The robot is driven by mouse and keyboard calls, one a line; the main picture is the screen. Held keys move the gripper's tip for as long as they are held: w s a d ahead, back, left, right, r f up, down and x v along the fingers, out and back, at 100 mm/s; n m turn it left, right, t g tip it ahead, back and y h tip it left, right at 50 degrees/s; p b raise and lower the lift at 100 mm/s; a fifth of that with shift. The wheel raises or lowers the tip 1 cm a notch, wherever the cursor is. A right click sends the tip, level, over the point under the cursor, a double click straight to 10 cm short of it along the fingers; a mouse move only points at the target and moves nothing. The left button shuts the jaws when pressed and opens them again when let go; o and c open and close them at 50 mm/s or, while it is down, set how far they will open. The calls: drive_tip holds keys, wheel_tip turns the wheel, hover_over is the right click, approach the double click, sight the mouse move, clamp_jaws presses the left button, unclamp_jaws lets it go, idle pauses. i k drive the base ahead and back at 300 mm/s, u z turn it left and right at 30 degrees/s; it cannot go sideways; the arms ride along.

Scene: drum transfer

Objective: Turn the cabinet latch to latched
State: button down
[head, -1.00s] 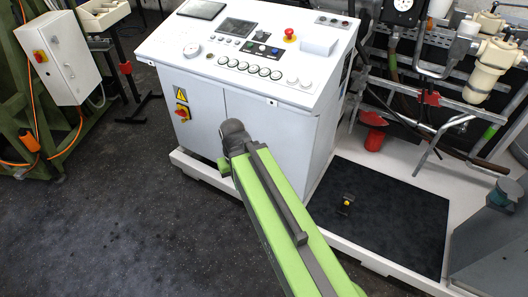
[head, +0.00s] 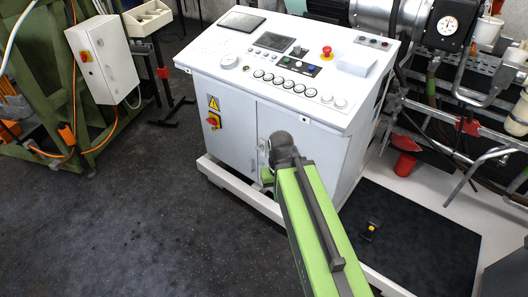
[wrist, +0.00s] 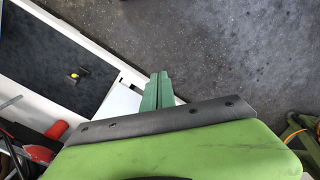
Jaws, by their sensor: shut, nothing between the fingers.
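The white cabinet (head: 232,137) stands ahead under a sloping control panel. My gripper (head: 266,176) is at the cabinet front, mostly hidden behind my wrist. In the wrist view its green fingers (wrist: 158,88) are together and empty. I cannot tell whether they touch the cabinet.
A white plinth (head: 238,187) runs along the cabinet's foot. A black mat (head: 415,235) with a small yellow-and-black object (head: 371,230) lies to the right, near pipework. A grey switch box (head: 103,62) stands on the left. The dark floor in front is clear.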

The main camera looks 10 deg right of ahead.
sight(261, 148)
drive_tip(key=z, duration=0.05)
drive_tip(key=k, duration=1.35)
drive_tip(key=u, duration=0.5)
drive_tip(key=i, duration=1.3)
drive_tip(key=u, duration=0.5)
drive_tip(key=i, duration=0.7)
drive_tip(key=z, duration=0.05)
